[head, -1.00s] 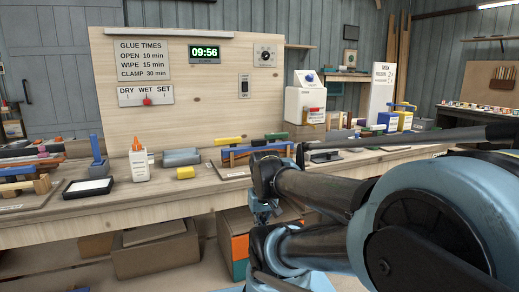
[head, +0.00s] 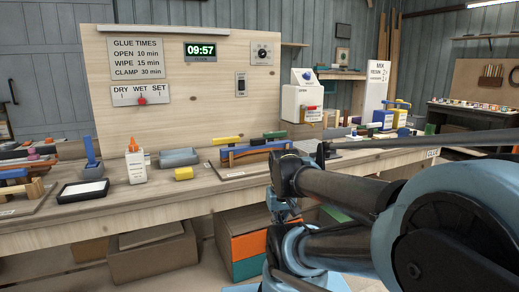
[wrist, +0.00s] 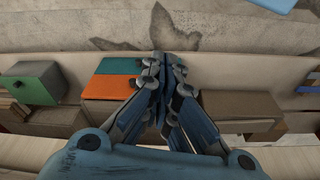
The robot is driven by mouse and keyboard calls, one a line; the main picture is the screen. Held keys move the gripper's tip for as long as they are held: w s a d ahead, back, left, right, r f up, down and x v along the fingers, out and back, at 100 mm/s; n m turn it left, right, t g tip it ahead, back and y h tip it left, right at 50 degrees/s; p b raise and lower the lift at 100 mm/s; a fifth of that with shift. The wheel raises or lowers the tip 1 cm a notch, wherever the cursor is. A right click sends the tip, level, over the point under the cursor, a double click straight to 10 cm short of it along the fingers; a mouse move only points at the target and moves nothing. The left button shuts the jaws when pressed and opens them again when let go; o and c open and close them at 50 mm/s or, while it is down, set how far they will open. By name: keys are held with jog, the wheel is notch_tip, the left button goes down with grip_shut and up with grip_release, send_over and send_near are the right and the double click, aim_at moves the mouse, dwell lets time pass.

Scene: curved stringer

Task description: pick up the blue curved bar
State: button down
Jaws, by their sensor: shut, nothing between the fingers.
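A blue bar (head: 256,150) lies lengthwise on a fixture board on the workbench in the head view, just left of my arm. A brown curved strip lies along its front, and yellow and green blocks sit at its top. I cannot tell how much the blue bar curves. My gripper is mostly hidden in the head view, low in front of the bench edge. In the wrist view my gripper (wrist: 165,66) is shut with its fingertips together and nothing between them. The blue bar is not seen in the wrist view.
An upright panel (head: 210,105) stands behind. Boxes (head: 152,255) sit below the bench.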

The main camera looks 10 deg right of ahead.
dwell(0.4)
jog(key=c, duration=1.8)
grip_release()
jog(key=shift+s+r, duration=0.25)
jog(key=shift+r, duration=0.05)
jog(key=o, duration=0.8)
jog(key=r, duration=0.1)
jog(key=w+r, duration=0.1)
jog(key=r+m, duration=0.1)
jog(key=shift+w+r, duration=0.25)
jog(key=shift+w, duration=0.05)
jog(key=shift+c, duration=0.2)
notch_tip(320, 180, up, 32)
jog(key=m+g, duration=0.2)
jog(key=m, duration=1.2)
send_over(258, 140)
jog(key=f, duration=0.8)
jog(key=w+f, duration=0.1)
jog(key=f, duration=0.2)
jog(key=shift+f, duration=0.4)
jog(key=shift+w+d+f, duration=0.1)
jog(key=shift+w+f, duration=0.05)
jog(key=shift+f, duration=1.2)
jog(key=shift+w+f, duration=0.1)
jog(key=shift+f, duration=1.2)
